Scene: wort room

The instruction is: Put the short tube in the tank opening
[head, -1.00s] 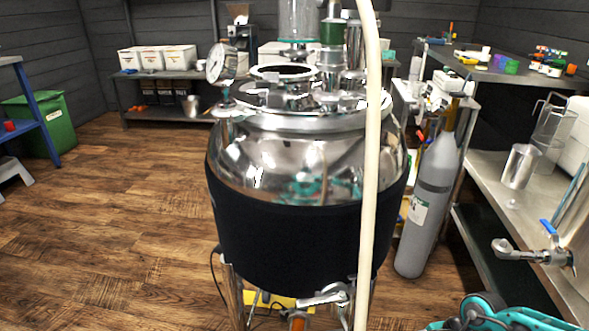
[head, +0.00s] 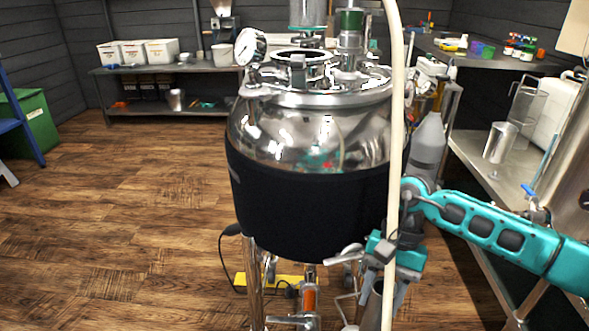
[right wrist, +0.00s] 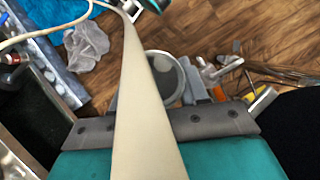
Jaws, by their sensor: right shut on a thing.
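The tank (head: 310,185) is a shiny steel vessel in a black jacket, in the middle of the head view. My right gripper (head: 388,290) points down at the tank's lower right, well below the opening. It is shut on a grey short tube (head: 371,308), partly hidden by the hose. In the right wrist view a round, pale-rimmed tube end (right wrist: 165,75) shows at the jaws, partly behind the hose. My left gripper is out of view.
A long cream hose (head: 398,110) hangs in front of the tank's right side and my right gripper; it also crosses the right wrist view (right wrist: 145,120). A grey gas cylinder (head: 428,145) and a steel bench (head: 475,170) stand to the right.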

